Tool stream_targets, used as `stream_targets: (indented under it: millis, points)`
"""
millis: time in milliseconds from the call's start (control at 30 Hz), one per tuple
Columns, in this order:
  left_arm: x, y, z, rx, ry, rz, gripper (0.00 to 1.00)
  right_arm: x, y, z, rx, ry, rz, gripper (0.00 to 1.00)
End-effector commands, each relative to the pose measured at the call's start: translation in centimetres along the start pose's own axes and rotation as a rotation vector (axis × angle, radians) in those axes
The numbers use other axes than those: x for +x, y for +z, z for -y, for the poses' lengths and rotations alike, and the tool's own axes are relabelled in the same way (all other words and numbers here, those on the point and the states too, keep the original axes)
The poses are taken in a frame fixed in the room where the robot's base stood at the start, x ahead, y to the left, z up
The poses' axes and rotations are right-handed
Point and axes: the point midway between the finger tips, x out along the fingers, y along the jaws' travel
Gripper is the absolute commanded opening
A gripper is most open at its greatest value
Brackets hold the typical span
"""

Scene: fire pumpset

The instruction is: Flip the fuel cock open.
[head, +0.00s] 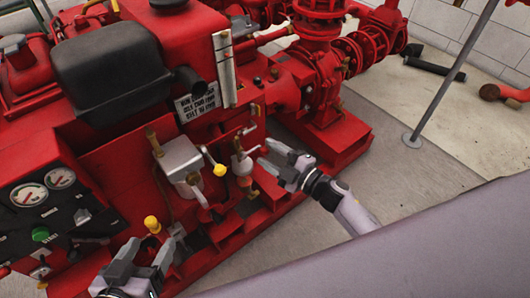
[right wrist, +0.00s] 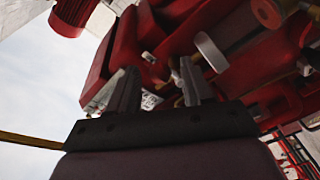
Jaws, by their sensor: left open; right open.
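On the red engine's side, a small lever with a yellow end (head: 219,169) sticks out beside a grey box (head: 180,158). Just right of it is a small fitting with a pale lever and a red lower part (head: 242,166). I cannot tell for sure which of these is the fuel cock, or its setting. My right gripper (head: 268,156) is open and empty, just right of that fitting and apart from it. Its fingers also show in the right wrist view (right wrist: 157,88). My left gripper (head: 146,252) is open at the lower left, below a yellow knob (head: 152,224).
A gauge panel (head: 45,205) with a green button stands at the left. A black box (head: 110,65) and a sign plate (head: 197,102) sit above. The red pump (head: 318,75) and its base lie behind my right gripper.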

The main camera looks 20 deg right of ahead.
Motion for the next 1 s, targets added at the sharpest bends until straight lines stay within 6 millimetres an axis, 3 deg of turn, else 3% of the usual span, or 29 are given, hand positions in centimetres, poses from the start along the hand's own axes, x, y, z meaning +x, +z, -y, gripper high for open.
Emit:
stream_targets:
  millis: [200,500,533,667,1000]
  points:
    - [0.4,0.1,-0.3,-0.021,0.018,-0.009,0.68,1.9,0.1,0.1,0.002,0.001,0.002,0.50]
    - [0.4,0.0,-0.4,-0.024,0.021,-0.009,0.68,2.1,0.0,0.0,0.002,0.000,0.002,0.50]
    - [0.4,0.0,-0.4,-0.024,0.021,-0.009,0.68,2.1,0.0,0.0,0.002,0.000,0.002,0.43]
    - [0.4,0.0,-0.4,-0.024,0.021,-0.009,0.68,2.1,0.0,0.0,0.002,0.001,0.002,0.01]
    - [0.2,-0.3,-0.3,-0.016,0.016,-0.010,0.68,2.1,-0.2,-0.3,-0.026,-0.004,0.003,0.00]
